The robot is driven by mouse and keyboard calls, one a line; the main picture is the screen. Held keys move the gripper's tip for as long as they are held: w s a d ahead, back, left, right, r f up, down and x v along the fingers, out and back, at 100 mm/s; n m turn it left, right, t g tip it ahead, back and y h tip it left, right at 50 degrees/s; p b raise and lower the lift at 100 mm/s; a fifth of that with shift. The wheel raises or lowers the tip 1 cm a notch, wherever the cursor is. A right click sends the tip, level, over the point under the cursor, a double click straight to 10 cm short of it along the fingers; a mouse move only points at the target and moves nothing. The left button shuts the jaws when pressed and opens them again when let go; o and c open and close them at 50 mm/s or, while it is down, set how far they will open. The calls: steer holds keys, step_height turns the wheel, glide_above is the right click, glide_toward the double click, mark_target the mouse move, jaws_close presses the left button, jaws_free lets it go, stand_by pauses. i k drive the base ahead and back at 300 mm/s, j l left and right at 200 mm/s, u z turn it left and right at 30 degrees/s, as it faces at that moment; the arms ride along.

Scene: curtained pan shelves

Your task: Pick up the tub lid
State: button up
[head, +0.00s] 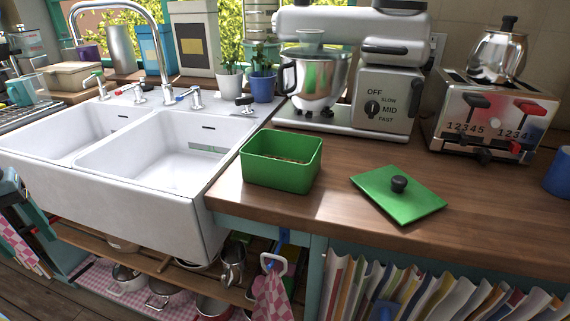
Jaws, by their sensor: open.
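The tub lid (378,205) is a flat green rectangle with a round black knob (398,184) on top. It lies flat on the wooden counter, near the front edge, with the knob up. The open green tub (279,181) stands to its left, apart from it, by the sink. Something brownish shows inside the tub, too little to name. My gripper is not in the head view.
A white double sink (150,185) with a tall faucet is at the left. A stand mixer (385,95) with a steel bowl stands behind the tub and lid. A toaster (495,115) with a kettle on top is at the back right. The counter (480,225) around the lid is clear.

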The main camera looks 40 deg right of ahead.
mark_target(406, 201)
steer(key=k+l, duration=0.15)
steer(key=k, duration=0.3)
steer(key=k+l+z, duration=0.1)
steer(key=k, duration=0.3)
